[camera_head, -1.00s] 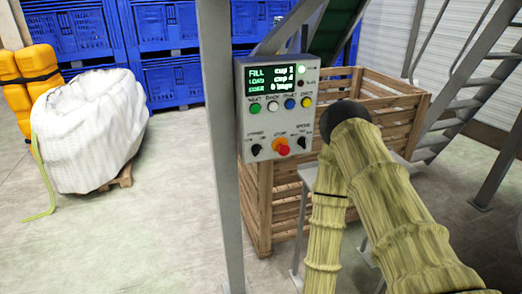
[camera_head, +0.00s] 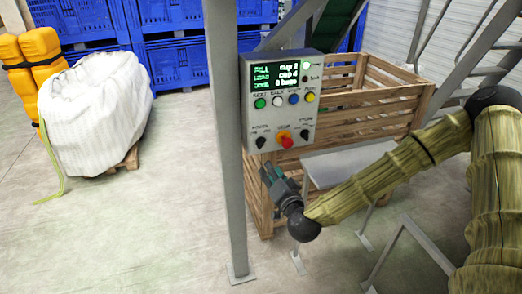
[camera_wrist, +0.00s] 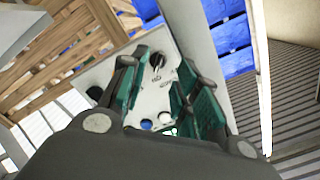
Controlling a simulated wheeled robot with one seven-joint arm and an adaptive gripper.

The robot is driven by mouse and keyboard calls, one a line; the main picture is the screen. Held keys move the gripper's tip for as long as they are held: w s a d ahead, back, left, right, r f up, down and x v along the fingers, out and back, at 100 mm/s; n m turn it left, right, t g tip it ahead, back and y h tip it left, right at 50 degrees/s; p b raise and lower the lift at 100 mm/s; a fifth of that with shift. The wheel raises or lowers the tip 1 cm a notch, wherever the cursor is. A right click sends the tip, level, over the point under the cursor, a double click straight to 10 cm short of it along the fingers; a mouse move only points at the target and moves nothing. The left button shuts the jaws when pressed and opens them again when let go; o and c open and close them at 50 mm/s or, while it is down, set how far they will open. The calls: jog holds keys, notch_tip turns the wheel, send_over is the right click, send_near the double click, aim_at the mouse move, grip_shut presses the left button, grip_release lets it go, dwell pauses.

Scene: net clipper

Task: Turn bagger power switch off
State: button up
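The bagger control panel (camera_head: 251,118) is a grey box on a post, with a lit green-text display. A black rotary knob (camera_head: 262,142), apparently labelled power, sits at its lower left. A second black knob (camera_head: 304,136) sits lower right, and a red button (camera_head: 287,142) between them. My gripper (camera_head: 268,174) is below the panel, pointing up toward its lower left, apart from the knobs. In the wrist view, the green fingers (camera_wrist: 157,98) are spread and empty. A black knob (camera_wrist: 157,61) shows beyond their gap; it looks like the lower-left one. The fingers hide parts of the panel.
The grey post (camera_head: 226,150) stands directly left of the panel. A wooden crate (camera_head: 385,98) is behind it, and a grey metal stand (camera_head: 345,163) is below right. Open floor (camera_head: 140,230) lies left, with a white bulk bag (camera_head: 95,120).

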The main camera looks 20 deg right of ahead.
aim_at(263, 144)
jog(key=shift+m+t+h, duration=0.3)
jog(key=w+r+p, duration=0.1)
jog(key=w, duration=0.2)
jog(key=w+p, duration=0.1)
jog(key=w, duration=0.3)
jog(key=w+d+r+p, duration=0.1)
jog(key=w+p, duration=0.1)
jog(key=w, duration=0.1)
jog(key=shift+w+r, duration=0.2)
jog(key=shift+r, duration=0.1)
jog(key=shift+w+f, duration=0.1)
jog(key=shift+w, duration=0.5)
jog(key=shift+c, duration=0.3)
grip_shut()
